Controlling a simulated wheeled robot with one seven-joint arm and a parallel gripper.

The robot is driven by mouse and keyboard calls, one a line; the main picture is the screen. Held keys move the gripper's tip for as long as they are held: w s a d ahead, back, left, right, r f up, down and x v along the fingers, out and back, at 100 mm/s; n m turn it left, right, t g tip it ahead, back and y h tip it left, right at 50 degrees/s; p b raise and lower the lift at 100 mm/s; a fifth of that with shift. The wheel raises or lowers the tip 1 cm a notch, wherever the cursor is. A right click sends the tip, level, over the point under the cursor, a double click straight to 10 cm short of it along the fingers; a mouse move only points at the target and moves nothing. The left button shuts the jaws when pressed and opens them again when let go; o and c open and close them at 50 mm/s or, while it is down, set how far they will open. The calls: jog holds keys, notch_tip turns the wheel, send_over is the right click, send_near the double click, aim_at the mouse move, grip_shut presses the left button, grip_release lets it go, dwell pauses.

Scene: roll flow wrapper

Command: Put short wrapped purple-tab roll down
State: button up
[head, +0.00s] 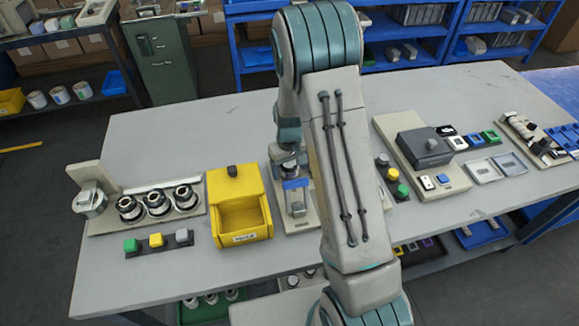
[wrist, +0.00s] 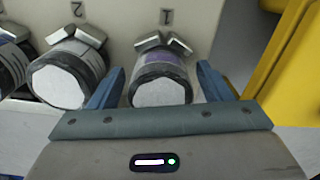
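The short wrapped purple-tab roll (wrist: 163,92) lies at the slot numbered 1 in the wrist view. Its pale round end faces me, and a purple patch shows on its wrapped top. Metal V-shaped pieces stand just behind it. My gripper (wrist: 163,85) has one blue finger on each side of this roll, with narrow gaps showing, so it looks open around it. In the head view my gripper (head: 295,180) is low over a beige rack (head: 305,222), partly hidden by my arm. Whether the roll's underside fully rests on its support is hidden.
A second roll (wrist: 68,78) lies close by at slot 2, with another at the left edge. A yellow bin (head: 240,215) stands beside the rack. Buttons (head: 157,242) and a fixture with dark cylinders (head: 158,203) are further left. The table's front left is clear.

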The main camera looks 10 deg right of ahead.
notch_tip(320, 180, up, 12)
jog(key=s+r+m+t, duration=0.1)
jog(key=s+r, duration=0.4)
jog(key=s, duration=0.6)
jog(key=s+r+m+t, duration=0.1)
jog(key=s+r, duration=0.5)
jog(key=s, duration=0.6)
jog(key=shift+r+t+b, duration=0.25)
jog(key=shift+t+b, duration=0.2)
jog(key=shift+t, duration=0.15)
